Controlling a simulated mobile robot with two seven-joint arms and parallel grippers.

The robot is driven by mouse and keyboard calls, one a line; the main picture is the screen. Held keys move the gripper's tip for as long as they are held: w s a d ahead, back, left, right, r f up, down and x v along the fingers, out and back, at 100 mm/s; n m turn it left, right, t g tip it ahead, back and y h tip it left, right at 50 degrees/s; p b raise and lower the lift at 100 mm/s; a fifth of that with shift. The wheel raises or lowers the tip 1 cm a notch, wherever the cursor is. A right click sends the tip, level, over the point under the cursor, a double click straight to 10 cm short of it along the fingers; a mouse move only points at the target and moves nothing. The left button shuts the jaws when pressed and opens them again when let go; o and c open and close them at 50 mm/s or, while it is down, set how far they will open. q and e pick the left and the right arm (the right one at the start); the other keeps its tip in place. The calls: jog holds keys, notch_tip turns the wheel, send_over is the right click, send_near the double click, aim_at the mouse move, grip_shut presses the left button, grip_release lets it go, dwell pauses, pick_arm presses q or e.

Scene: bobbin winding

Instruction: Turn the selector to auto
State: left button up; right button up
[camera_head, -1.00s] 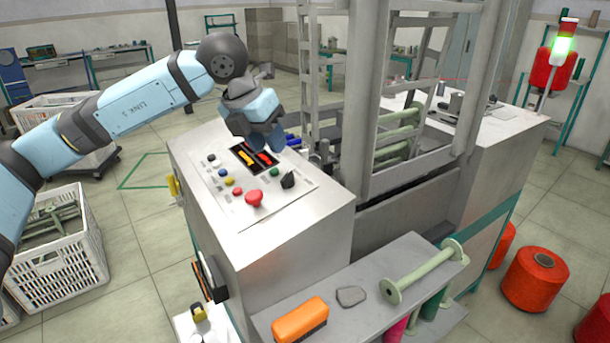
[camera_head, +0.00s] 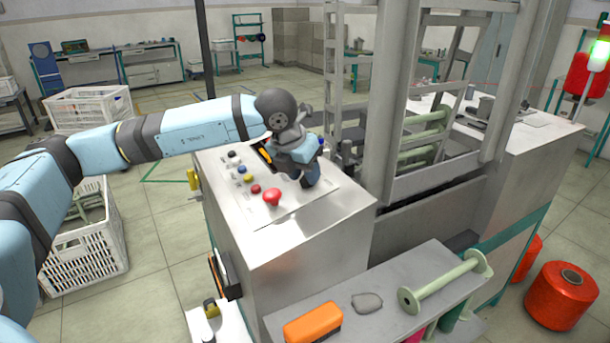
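The control panel (camera_head: 250,213) lies on top of the grey machine cabinet. It bears a red mushroom button (camera_head: 271,197) and a row of small coloured buttons, among them a yellow one (camera_head: 247,179). My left gripper (camera_head: 309,183) points down over the panel's right part, right of the red mushroom button. I cannot tell whether the fingers are open or shut, or touch the knob. My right gripper is not in view.
A shelf (camera_head: 385,290) in front of the cabinet bears an orange block (camera_head: 313,323), a grey stone-like piece (camera_head: 367,302) and a pale green bobbin (camera_head: 444,282). The machine's upright frame (camera_head: 395,110) stands right of the panel. White crates (camera_head: 85,255) stand on the floor at left.

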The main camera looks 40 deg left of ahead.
pick_arm(q)
jog(key=shift+w+f, duration=0.2)
jog(key=shift+f, duration=0.25)
grip_shut()
